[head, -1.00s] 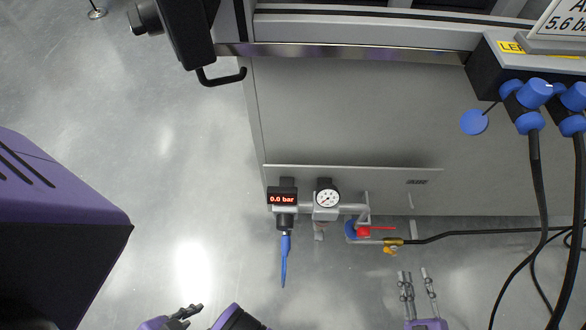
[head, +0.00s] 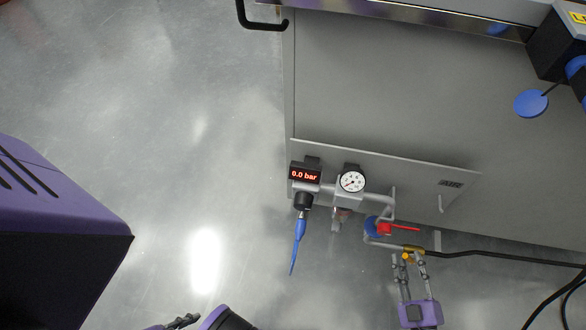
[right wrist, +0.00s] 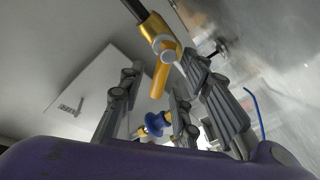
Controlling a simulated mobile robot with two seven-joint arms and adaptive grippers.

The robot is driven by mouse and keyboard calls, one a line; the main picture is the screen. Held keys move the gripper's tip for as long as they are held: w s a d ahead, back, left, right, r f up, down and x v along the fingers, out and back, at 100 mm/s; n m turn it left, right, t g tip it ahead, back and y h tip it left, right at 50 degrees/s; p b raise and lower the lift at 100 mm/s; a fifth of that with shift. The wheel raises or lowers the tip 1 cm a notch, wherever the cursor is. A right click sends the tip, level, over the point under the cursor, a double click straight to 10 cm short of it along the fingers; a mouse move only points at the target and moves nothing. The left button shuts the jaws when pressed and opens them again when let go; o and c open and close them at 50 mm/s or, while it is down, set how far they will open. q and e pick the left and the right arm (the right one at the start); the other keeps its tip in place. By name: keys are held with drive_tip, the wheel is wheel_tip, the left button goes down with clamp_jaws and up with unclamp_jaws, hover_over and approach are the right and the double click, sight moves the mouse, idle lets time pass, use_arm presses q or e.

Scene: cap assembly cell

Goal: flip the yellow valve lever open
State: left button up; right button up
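The yellow valve lever (head: 407,257) hangs below a brass-yellow valve on the black hose, low on the grey cabinet. In the right wrist view the yellow lever (right wrist: 160,77) points down from the valve body (right wrist: 155,24). My right gripper (head: 411,266) is open, its fingers pointing up at the valve. In the right wrist view the lever's tip shows between the spread fingers; I cannot tell whether they touch it. My left gripper (head: 180,322) shows only partly at the bottom edge, so its opening is unclear.
A red handle (head: 402,229) and a blue knob (head: 371,226) sit just above the yellow valve. Left of them are a round gauge (head: 352,181) and a display (head: 305,174) reading 0.0 bar. The black hose (head: 490,255) runs right.

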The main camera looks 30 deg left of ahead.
drive_tip(key=shift+c, duration=0.2)
clamp_jaws()
drive_tip(key=shift+n, duration=0.3)
drive_tip(key=shift+s+a+f+n+g+h, duration=0.15)
drive_tip(key=shift+f+n+h, duration=0.25)
drive_tip(key=shift+n, duration=0.9)
drive_tip(key=shift+a+f+n+g+h, duration=0.25)
drive_tip(key=shift+n+h, duration=0.15)
drive_tip(key=shift+n, duration=0.9)
drive_tip(key=shift+s+a+f+n+g+h, duration=0.1)
drive_tip(key=shift+f+n+h, duration=0.3)
drive_tip(key=shift+n, duration=0.9)
drive_tip(key=shift+o, duration=0.2)
unclamp_jaws()
